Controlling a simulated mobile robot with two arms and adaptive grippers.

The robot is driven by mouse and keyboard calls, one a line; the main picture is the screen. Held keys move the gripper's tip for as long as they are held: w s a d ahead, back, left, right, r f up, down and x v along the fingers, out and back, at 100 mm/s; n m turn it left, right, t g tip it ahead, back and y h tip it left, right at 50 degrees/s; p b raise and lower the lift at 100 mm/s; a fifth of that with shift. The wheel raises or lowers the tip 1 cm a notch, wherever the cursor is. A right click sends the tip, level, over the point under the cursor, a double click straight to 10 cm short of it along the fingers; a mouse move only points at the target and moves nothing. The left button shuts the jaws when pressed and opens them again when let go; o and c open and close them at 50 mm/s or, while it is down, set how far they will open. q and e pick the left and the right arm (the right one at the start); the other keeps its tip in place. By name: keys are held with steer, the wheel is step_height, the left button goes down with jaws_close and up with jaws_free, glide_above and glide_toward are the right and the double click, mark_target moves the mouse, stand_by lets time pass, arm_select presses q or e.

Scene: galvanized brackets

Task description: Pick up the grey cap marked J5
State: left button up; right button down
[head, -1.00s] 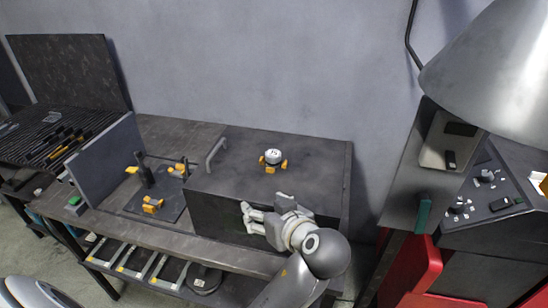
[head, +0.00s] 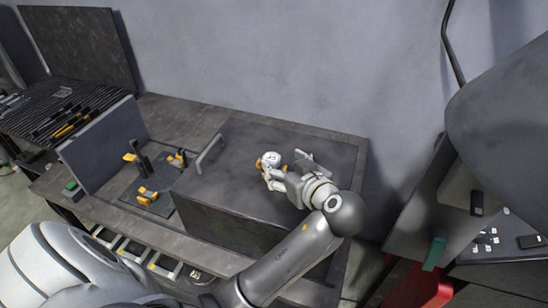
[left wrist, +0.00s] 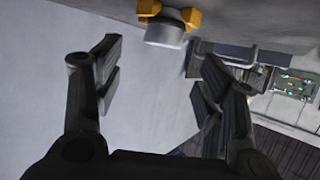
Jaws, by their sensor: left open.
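The grey cap marked J5 (head: 271,158) sits on orange clamp pieces on top of the dark box, its light top showing a dark marking that is too small to read surely. In the left wrist view the cap (left wrist: 165,34) is at the top centre, against orange pieces (left wrist: 189,18). My left gripper (head: 284,170) is open and empty, right beside the cap on its near right side, partly covering the orange holder. Its two fingers (left wrist: 156,60) are spread in the left wrist view, with the cap ahead of the gap between them. My right gripper is not in view.
The dark box (head: 225,165) has a grey handle (head: 208,153) at its left. Left of it are orange clamps (head: 147,194) on a dark plate and an upright grey panel (head: 103,152). A wall is behind. The box top around the cap is mostly clear.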

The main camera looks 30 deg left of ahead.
mark_target(272, 159)
arm_select(q)
steer(key=shift+a+f, duration=0.15)
steer(key=shift+a, duration=0.6)
steer(key=shift+w+a+f+p, duration=0.15)
steer(key=shift+w+p, duration=0.15)
steer(key=shift+p, duration=0.1)
steer(key=p+x, duration=0.2)
steer(key=x, duration=0.2)
steer(key=shift+f, duration=0.1)
steer(key=shift+w+a+f+p, duration=0.15)
steer(key=shift+a+f+p, duration=0.05)
steer(key=shift+a+p, duration=0.1)
steer(key=shift+f, duration=0.1)
steer(key=shift+w+d, duration=0.1)
steer(key=c, duration=1.1)
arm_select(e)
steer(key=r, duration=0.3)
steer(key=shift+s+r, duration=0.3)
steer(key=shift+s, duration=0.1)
